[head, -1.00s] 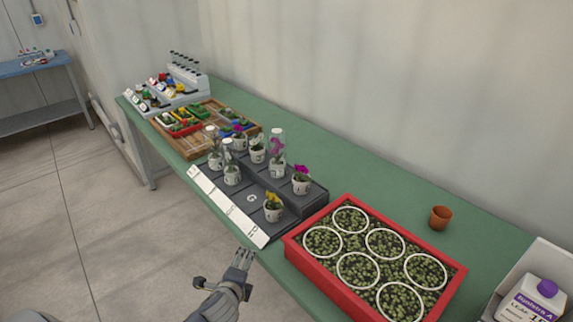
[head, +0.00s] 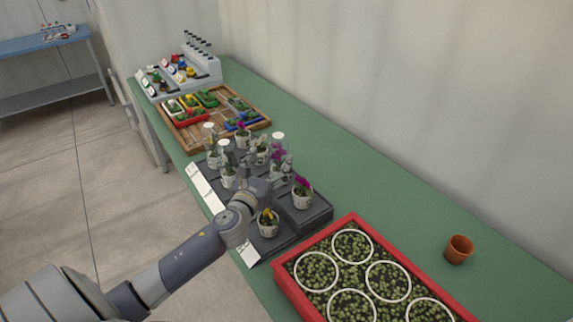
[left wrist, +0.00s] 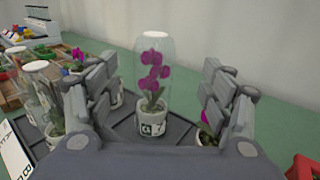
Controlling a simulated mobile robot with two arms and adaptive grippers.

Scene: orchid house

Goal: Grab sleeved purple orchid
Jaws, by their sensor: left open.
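The sleeved purple orchid (left wrist: 153,85) stands upright in a white pot inside a clear sleeve with a white top, on the dark stepped tray (head: 315,213). In the head view the orchid (head: 278,140) is partly hidden by my left gripper (head: 268,166). My left gripper (left wrist: 160,90) is open, its fingers on either side of the sleeve in the left wrist view, with visible gaps on both sides. Contact is not seen. My right gripper is not in view.
An unsleeved purple orchid (head: 302,191) stands close on the right, partly behind a finger in the wrist view. A yellow orchid (head: 268,222) stands in front. Other sleeved pots crowd the left. A red seedling tray (head: 280,270) and terracotta pot (head: 459,249) are nearer.

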